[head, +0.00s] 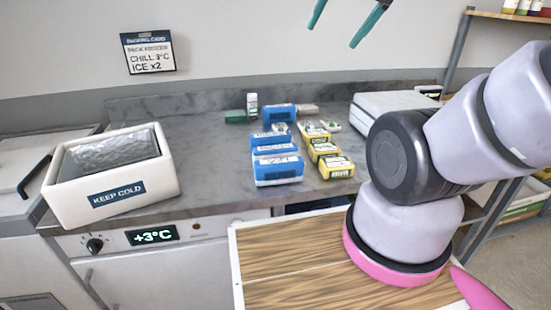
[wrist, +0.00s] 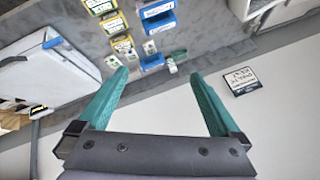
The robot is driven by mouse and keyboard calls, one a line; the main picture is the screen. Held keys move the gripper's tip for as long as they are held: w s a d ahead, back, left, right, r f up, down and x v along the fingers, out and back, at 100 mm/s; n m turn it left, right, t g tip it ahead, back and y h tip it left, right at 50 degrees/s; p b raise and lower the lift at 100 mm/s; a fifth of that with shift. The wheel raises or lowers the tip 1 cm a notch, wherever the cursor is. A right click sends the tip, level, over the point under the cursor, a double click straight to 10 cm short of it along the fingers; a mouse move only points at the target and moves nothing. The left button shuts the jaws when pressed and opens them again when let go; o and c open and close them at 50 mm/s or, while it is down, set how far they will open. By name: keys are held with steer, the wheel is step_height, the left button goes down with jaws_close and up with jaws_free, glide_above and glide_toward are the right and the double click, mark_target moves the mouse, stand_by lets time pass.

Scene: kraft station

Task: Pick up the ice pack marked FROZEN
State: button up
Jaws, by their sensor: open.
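Several blue packs with white labels stand in a row on the grey counter; the front one (head: 278,172) is nearest. Several yellow packs (head: 336,167) form a second row to their right. The lettering on the packs is too small to read surely, so I cannot tell which is marked FROZEN. Another blue pack (head: 279,112) lies farther back. In the wrist view, blue packs (wrist: 160,25) and yellow packs (wrist: 112,25) show upside down beyond the fingers. My gripper (head: 332,36) is open and empty, high above the counter and apart from all packs; its teal fingers also show in the wrist view (wrist: 159,76).
A white KEEP COLD box (head: 160,187) with a silvery liner stands at the left. A wall card (head: 148,52) reads PACK FROZEN, CHILL 3°C, ICE x2. A green box (head: 236,117) and small bottle stand at the back; a white case (head: 395,103) is at the right.

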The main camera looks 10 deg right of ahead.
steer(key=shift+c, duration=1.4)
steer(key=w+f+m+g+y, duration=0.3)
steer(key=w+f+m+g, duration=0.25)
steer(key=w+f, duration=0.6)
steer(key=m+g+y, duration=0.2)
steer(key=m+y, duration=0.5)
steer(key=m, duration=0.1)
glide_toward(281, 147)
steer(key=x, duration=0.4)
steer(key=shift+w+d+f, duration=0.1)
steer(key=shift+f, duration=0.3)
steer(key=shift+r+x, duration=0.15)
steer(key=shift+x, duration=1.2)
steer(key=shift+r+x, duration=0.2)
steer(key=shift+x, duration=1.1)
